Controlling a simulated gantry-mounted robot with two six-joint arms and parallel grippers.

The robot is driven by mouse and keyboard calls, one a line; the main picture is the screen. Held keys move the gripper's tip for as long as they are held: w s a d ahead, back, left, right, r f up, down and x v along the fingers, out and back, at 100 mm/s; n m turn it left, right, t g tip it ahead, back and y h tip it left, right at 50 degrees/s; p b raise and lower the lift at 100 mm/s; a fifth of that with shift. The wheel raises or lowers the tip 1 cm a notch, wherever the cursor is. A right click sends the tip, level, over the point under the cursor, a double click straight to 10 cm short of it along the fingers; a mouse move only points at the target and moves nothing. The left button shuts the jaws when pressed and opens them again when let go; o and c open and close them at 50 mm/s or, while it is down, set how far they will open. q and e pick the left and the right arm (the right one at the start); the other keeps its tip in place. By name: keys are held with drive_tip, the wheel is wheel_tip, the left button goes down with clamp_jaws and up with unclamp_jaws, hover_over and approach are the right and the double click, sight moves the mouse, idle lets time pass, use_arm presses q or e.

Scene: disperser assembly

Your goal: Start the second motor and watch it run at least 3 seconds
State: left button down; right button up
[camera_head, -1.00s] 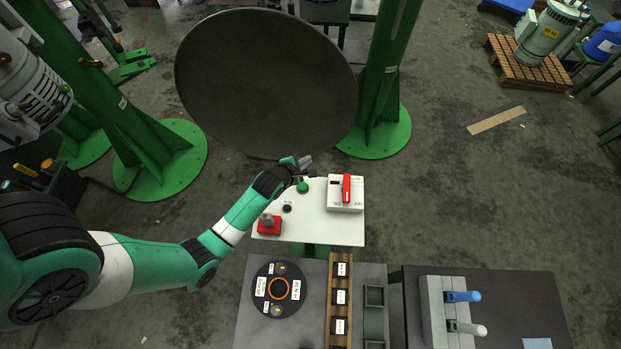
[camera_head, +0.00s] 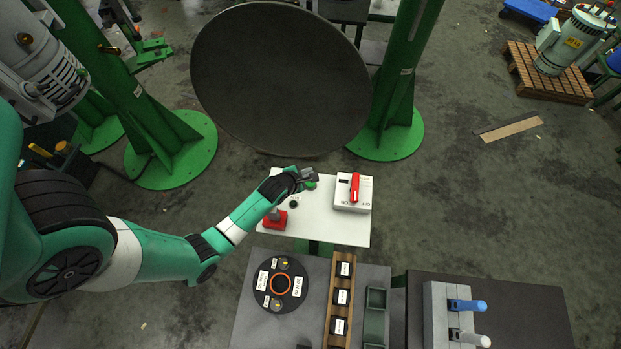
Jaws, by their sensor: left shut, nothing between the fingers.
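My left gripper (camera_head: 311,174) is shut and empty. Its tip is close above the green button (camera_head: 311,185) on the white control panel (camera_head: 322,228); I cannot tell if it touches. The panel also carries a small black knob (camera_head: 293,204), a red switch with a grey lever (camera_head: 276,219) and a white switch box (camera_head: 353,204) with a red handle (camera_head: 354,187). A grey motor (camera_head: 44,65) shows at the left edge. Another grey-green motor (camera_head: 572,42) stands on a wooden pallet at the top right. I cannot tell whether either runs. My right gripper is not in view.
A large dark disc (camera_head: 280,80) hangs behind the panel between green columns (camera_head: 398,85). In front are a grey table with a black round plate (camera_head: 263,297) and a wooden rack (camera_head: 333,318), and a dark table (camera_head: 530,305) with blue and white levers. The floor at right is mostly clear.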

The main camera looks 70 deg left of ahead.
sight(308, 185)
use_arm(q)
drive_tip(key=shift+f+b, duration=2.05)
drive_tip(key=shift+f, duration=0.7)
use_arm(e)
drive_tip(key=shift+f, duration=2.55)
use_arm(q)
drive_tip(key=shift+f+b, duration=0.4)
drive_tip(key=shift+f, duration=0.05)
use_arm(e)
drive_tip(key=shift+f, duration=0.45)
use_arm(q)
drive_tip(key=shift+f+b, duration=0.85)
drive_tip(key=shift+f, duration=0.05)
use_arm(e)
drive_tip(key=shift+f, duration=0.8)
use_arm(q)
drive_tip(key=shift+r, duration=0.15)
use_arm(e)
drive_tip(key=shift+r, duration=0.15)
use_arm(q)
drive_tip(key=shift+r+p, duration=1.15)
drive_tip(key=shift+p, duration=0.05)
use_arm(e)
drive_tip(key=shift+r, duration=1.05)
